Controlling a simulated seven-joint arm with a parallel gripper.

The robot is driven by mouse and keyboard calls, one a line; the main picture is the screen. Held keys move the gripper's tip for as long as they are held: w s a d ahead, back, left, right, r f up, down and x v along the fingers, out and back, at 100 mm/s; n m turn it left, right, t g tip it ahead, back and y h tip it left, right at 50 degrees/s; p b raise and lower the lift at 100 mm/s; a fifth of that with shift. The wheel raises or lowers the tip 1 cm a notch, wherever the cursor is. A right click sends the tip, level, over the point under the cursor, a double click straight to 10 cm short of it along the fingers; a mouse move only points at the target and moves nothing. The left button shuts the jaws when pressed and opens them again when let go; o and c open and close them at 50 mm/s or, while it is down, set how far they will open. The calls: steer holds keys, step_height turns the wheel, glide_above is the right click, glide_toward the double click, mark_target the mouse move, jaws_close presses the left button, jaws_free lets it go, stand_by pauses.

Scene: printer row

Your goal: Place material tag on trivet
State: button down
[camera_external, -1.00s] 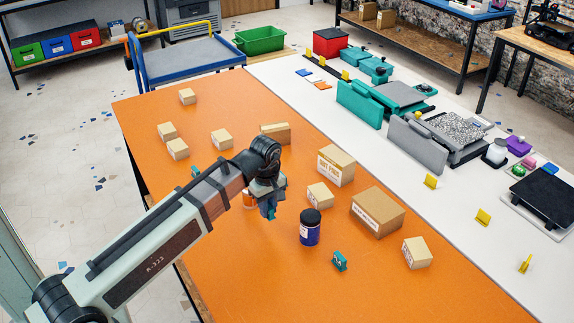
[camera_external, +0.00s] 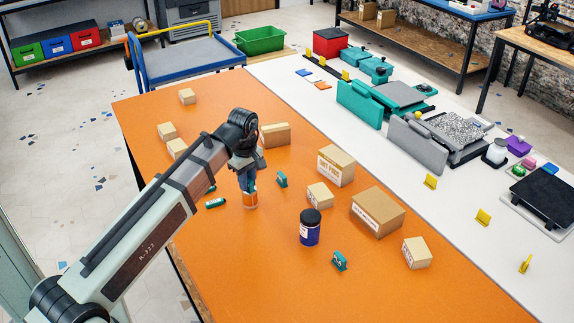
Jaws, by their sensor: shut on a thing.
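My gripper (camera_external: 248,186) points down over the left-middle of the orange table. It is shut on the top of a small orange-and-white cylinder (camera_external: 250,200), which appears to stand on the table. The fingers hide its top edge. No thing can be clearly recognised as the material tag; small blue, white and orange flat pieces (camera_external: 322,86) lie on the far white counter. No trivet can be told for sure; a flat black square plate (camera_external: 545,195) lies on the white counter at the right.
A dark blue jar (camera_external: 310,229) stands right of my gripper. Teal clip-like pieces (camera_external: 282,180) (camera_external: 340,261) and a teal cylinder (camera_external: 215,202) are nearby. Cardboard boxes (camera_external: 377,211) are scattered on the table. Grey and teal presses (camera_external: 418,145) stand on the counter. The table's front is clear.

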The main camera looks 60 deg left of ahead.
steer(key=w+a+r, duration=0.1)
steer(key=w+a, duration=0.4)
steer(key=a, duration=0.6)
steer(key=w+a+r, duration=0.2)
steer(key=w+a, duration=0.3)
steer(key=a, duration=0.5)
steer(key=shift+s+d+f+m, duration=0.1)
steer(key=shift+f+m, duration=0.6)
steer(key=shift+f, duration=1.95)
steer(key=shift+f+m, duration=0.7)
steer(key=shift+f, duration=1.95)
steer(key=shift+f, duration=0.15)
steer(key=c, duration=1)
jaws_free()
step_height(320, 180, up, 12)
steer(key=shift+r, duration=0.2)
